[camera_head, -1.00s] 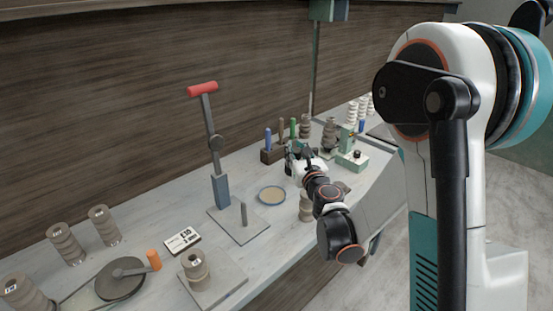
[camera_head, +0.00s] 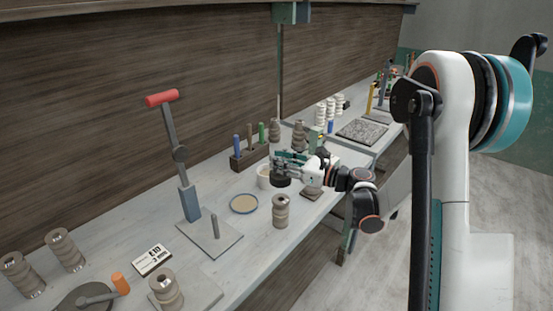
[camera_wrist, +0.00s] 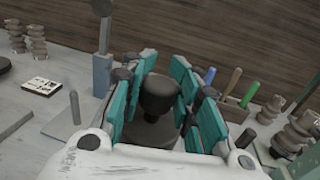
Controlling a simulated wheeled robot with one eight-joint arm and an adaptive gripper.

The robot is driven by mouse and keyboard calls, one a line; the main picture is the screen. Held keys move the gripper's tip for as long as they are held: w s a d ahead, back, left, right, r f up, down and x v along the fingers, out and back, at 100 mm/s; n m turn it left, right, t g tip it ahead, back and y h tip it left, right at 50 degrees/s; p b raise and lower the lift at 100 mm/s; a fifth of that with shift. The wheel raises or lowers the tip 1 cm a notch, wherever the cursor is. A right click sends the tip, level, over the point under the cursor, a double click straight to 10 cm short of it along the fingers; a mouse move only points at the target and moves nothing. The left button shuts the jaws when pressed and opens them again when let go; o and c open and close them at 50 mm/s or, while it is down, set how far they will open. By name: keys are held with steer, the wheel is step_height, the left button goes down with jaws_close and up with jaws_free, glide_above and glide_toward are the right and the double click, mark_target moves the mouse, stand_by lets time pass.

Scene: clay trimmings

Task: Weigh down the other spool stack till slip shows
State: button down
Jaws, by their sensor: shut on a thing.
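My gripper (camera_head: 281,170) is shut on a dark, knobbed weight (camera_wrist: 160,95), which sits between its teal fingers in the wrist view. In the head view the weight (camera_head: 281,183) shows as a dark disc under the fingers, above the bench. A brown spool stack (camera_head: 280,211) stands upright near the bench's front edge, nearer the camera than my gripper. Another spool stack (camera_head: 167,288) stands on a grey plate at lower left. Two more stacks (camera_head: 67,251) stand behind it, at the far left. Whether any stack has slipped cannot be told.
A red-handled lever post (camera_head: 180,155) stands on a plate left of a shallow dish (camera_head: 243,204). A tool block (camera_head: 249,159) and a pale cup (camera_head: 264,177) are near my gripper. More stacks (camera_head: 299,134) stand behind. A card (camera_head: 152,260) lies at left.

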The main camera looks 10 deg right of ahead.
mark_target(280, 176)
steer(key=shift+s+f+b, duration=0.1)
steer(key=shift+f+b, duration=1.55)
steer(key=shift+f, duration=1.2)
steer(key=shift+f+b, duration=0.65)
steer(key=c, duration=1.2)
jaws_free()
steer(key=shift+o, duration=0.2)
